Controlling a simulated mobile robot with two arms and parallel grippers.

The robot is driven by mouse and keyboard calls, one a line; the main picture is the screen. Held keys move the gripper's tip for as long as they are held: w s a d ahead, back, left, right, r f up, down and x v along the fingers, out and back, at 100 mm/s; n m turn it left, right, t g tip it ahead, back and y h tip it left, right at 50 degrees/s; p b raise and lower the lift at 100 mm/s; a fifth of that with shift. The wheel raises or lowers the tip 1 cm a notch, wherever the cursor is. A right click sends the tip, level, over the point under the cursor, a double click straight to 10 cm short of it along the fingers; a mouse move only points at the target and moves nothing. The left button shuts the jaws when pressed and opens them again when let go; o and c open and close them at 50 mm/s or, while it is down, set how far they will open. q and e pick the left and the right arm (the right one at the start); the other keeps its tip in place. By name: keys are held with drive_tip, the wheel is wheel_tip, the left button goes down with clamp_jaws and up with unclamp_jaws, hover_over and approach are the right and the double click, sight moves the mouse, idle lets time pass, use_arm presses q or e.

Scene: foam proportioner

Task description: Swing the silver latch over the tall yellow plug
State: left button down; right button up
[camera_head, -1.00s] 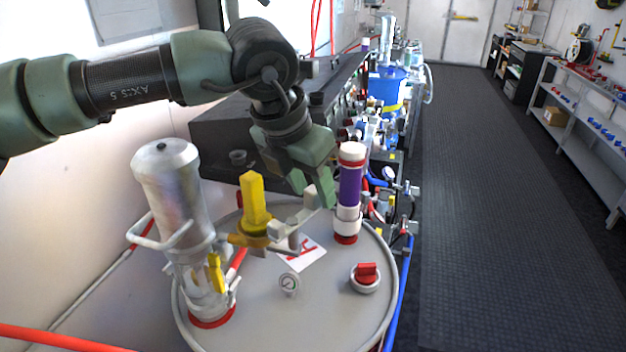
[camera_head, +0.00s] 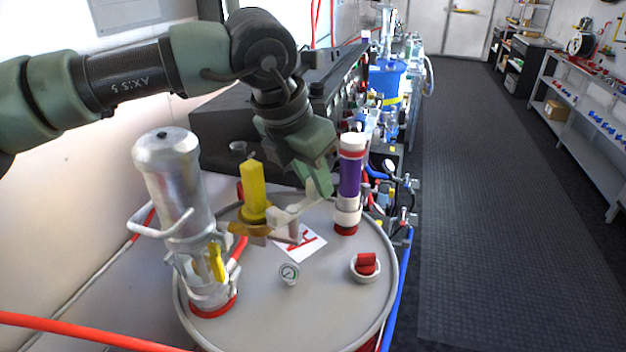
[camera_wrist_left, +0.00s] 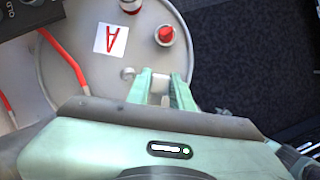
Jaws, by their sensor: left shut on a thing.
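The tall yellow plug (camera_head: 254,190) stands upright on the grey drum lid, in a yellow-brown collar (camera_head: 250,228). The silver latch (camera_head: 288,213) sits beside the plug and points right and away from it; it is not over the plug. My left gripper (camera_head: 319,188) is to the right of the plug, shut on the latch's free end. In the left wrist view the fingers (camera_wrist_left: 161,88) are on either side of a pale piece of the latch (camera_wrist_left: 158,98). The plug is not clearly visible there. My right gripper is not in view.
A silver cylinder (camera_head: 170,185) with a handle stands left of the plug. A purple-and-white tube (camera_head: 349,180) stands close right of my gripper.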

use_arm(q)
drive_tip(key=shift+s+d+f+m+g+h+b, duration=0.1)
drive_tip(key=shift+s+d+m+g+h+b, duration=0.1)
drive_tip(key=shift+m+b, duration=0.3)
drive_tip(key=shift+s+d+f+m+g+h+b, duration=0.1)
drive_tip(key=shift+s+d+m+g+h+b, duration=0.1)
drive_tip(key=shift+m, duration=0.5)
drive_tip(key=shift+s+d+r+m+g, duration=0.1)
drive_tip(key=shift+s+m+g, duration=0.6)
drive_tip(key=shift+m, duration=1)
drive_tip(key=shift+s+d+m+g, duration=0.1)
drive_tip(key=shift+s+m+g, duration=0.55)
drive_tip(key=shift+m, duration=1.05)
drive_tip(key=shift+s+r+m+g, duration=0.1)
drive_tip(key=shift+s+m+g, duration=0.55)
drive_tip(key=shift+m, duration=1.05)
drive_tip(key=shift+s+f, duration=0.1)
drive_tip(key=shift+s, duration=0.05)
drive_tip(key=c, duration=1.2)
unclamp_jaws()
drive_tip(key=shift+c, duration=0.2)
drive_tip(key=shift+d, duration=0.1)
drive_tip(key=shift+b, duration=0.3)
